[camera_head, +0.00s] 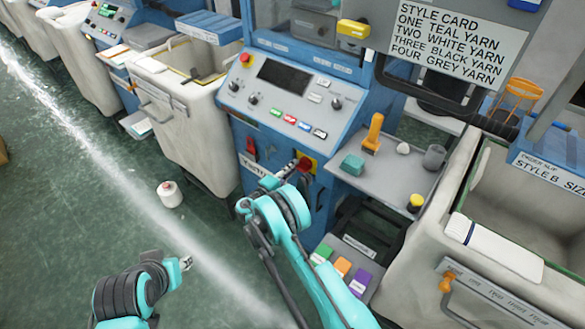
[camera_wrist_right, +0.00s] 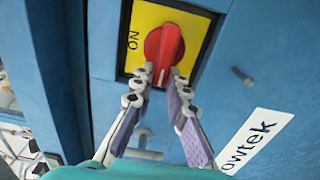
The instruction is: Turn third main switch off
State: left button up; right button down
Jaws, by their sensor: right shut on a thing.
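The main switch is a red rotary knob on a yellow plate on the blue machine front. The red knob (camera_wrist_right: 168,48) and its yellow plate (camera_wrist_right: 200,32) fill the upper middle of the right wrist view, with "ON" printed left of the knob. In the head view the switch (camera_head: 306,163) shows at the end of my right arm. My right gripper (camera_wrist_right: 164,80) is shut on the knob's lower end, one finger on each side. It partly hides the lower plate. My left gripper (camera_head: 186,263) is low over the floor, away from the machine; its jaw opening is unclear.
A control panel (camera_head: 290,85) with several buttons is above. A grey side shelf (camera_head: 385,180) holds an orange-handled tool and small items. Colored blocks (camera_head: 342,266) lie below it. Fabric bins stand both sides. A yarn cone (camera_head: 169,194) stands on the open floor left.

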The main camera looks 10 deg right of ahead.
jog(key=c, duration=1.5)
grip_release()
jog(key=v, duration=1.2)
jog(key=shift+f, duration=0.1)
